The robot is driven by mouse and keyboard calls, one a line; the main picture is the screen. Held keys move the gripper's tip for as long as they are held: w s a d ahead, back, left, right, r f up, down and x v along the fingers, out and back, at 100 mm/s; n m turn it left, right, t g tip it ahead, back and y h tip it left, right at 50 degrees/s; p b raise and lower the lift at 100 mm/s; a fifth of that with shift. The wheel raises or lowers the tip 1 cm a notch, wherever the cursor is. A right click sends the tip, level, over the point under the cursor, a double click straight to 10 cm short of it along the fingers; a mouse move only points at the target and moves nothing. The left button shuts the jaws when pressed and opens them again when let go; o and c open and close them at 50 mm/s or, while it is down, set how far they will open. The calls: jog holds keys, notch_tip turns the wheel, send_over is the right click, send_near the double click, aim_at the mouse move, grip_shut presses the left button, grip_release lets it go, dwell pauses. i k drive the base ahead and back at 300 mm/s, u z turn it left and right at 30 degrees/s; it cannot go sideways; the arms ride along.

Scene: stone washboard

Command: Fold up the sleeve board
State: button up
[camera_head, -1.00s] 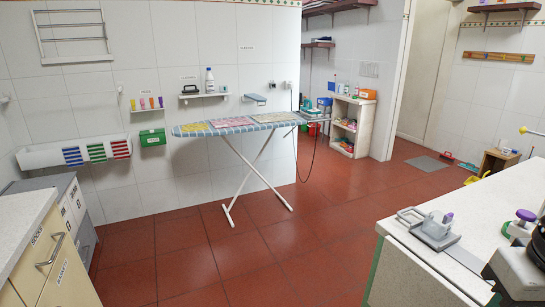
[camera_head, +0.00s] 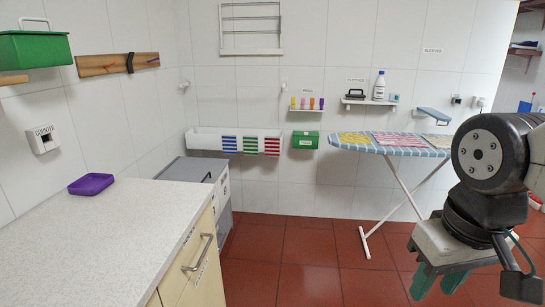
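A small light-blue board (camera_head: 434,114) is fixed to the tiled wall at the right of the head view, above the ironing board. It looks like the sleeve board and juts out from the wall, roughly level. A label (camera_head: 432,51) is on the wall above it. My gripper (camera_head: 438,284) hangs at the lower right, pointing down. Its two green fingers are apart with nothing visible between them. It is nearer to the camera than the wall and well apart from the blue board.
The ironing board (camera_head: 371,141) stands along the wall, below the blue board. A shelf (camera_head: 370,102) holds a bottle. A counter (camera_head: 120,220) with a purple tray (camera_head: 91,184) fills the left. Red floor (camera_head: 300,255) is clear in the middle.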

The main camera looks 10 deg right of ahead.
aim_at(434, 117)
jog(key=z, duration=0.05)
jog(key=i, duration=1.95)
jog(key=z, duration=0.95)
jog(key=i, duration=1.9)
jog(key=z, duration=0.6)
